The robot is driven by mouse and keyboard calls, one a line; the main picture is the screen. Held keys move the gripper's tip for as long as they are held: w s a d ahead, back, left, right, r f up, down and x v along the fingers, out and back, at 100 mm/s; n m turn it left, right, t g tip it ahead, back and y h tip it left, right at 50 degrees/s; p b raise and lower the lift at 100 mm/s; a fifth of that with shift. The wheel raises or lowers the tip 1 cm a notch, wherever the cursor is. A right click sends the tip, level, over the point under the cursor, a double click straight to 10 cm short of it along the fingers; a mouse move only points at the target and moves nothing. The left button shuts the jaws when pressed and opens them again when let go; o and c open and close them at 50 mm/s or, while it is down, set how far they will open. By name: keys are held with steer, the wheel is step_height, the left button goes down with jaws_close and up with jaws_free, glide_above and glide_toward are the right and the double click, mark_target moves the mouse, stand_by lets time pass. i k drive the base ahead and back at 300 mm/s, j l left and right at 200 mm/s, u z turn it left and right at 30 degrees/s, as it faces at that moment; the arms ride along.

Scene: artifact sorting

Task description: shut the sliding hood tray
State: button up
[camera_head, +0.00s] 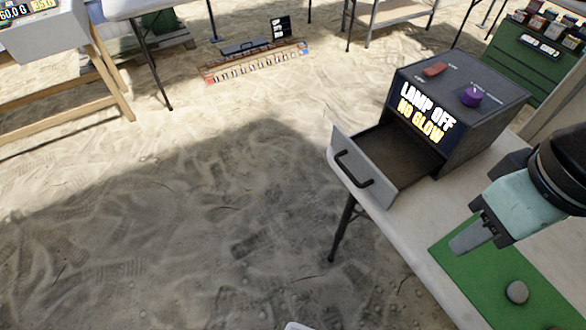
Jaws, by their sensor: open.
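The dark grey hood (480,105) stands on the table at the right, with "LAMP OFF NO GLOW" lit on its front. Its sliding tray (342,155) is pulled out toward the left, with a grey front panel and a black bar handle (354,168). The part of the tray floor that shows looks bare. My gripper (465,238) is open over the green mat, to the right of and in front of the tray, apart from it. One finger shows clearly; the other is mostly hidden.
The pale table (400,222) holds the hood and a green mat (470,277) with a grey round stone (517,291). A red switch (435,69) and purple knob (471,96) sit on the hood's top. Sandy ground left of the table is open. Other tables stand behind.

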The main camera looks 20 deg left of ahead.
mark_target(388, 157)
steer(key=u, duration=0.65)
steer(key=j+u, duration=0.35)
steer(key=j, duration=0.25)
steer(key=k, duration=0.05)
